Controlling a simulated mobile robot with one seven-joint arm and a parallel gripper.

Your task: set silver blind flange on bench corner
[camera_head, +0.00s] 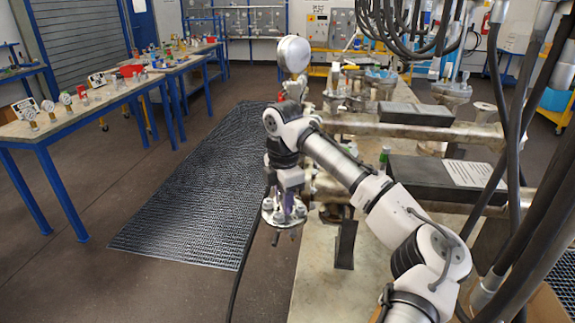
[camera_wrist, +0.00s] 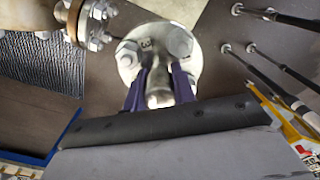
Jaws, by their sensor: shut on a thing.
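The silver blind flange (camera_head: 270,214) is a round metal disc with bolts around its rim. It hangs at the lower end of my gripper (camera_head: 287,190) in the head view, beside the left side of the pipe bench (camera_head: 330,285). In the wrist view the flange (camera_wrist: 128,60) shows its face with several bolt heads and a mark like a 3. The purple fingers of my gripper (camera_wrist: 158,92) are shut on the stub at its centre. Whether any part of the flange overlaps the bench top cannot be told.
A flanged pipe end (camera_wrist: 82,22) with bolts is close to the held flange in the wrist view. A black block (camera_head: 440,172) and pipes (camera_head: 425,130) cover much of the bench. Black hoses (camera_head: 515,150) hang at the right. A black mat (camera_head: 190,190) lies on the floor at left.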

